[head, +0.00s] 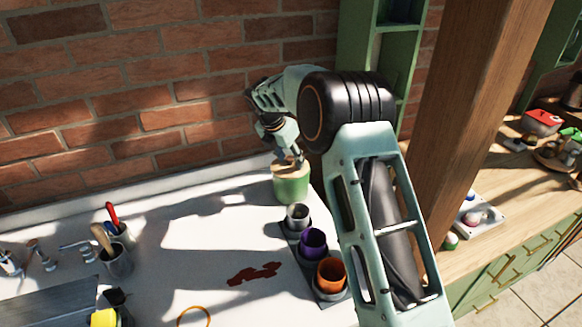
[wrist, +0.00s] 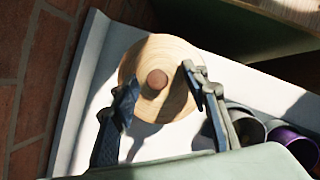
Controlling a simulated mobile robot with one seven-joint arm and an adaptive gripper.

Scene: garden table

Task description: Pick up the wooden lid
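The round wooden lid (wrist: 165,55) with a darker knob (wrist: 157,79) shows in the wrist view. In the head view the lid (head: 291,168) sits on a green canister (head: 291,188) at the back right of the white counter, near the brick wall. My gripper (wrist: 158,88) is open, with one finger on each side of the knob and a gap to it. In the head view my gripper (head: 289,157) is just above the lid. Whether the fingertips touch the lid's top I cannot tell.
A grey cup (head: 298,217), a purple cup (head: 313,243) and an orange cup (head: 331,274) stand in a row in front of the canister. A red-brown stain (head: 254,273) marks the white counter (head: 190,255). A wooden post (head: 480,130) rises at right.

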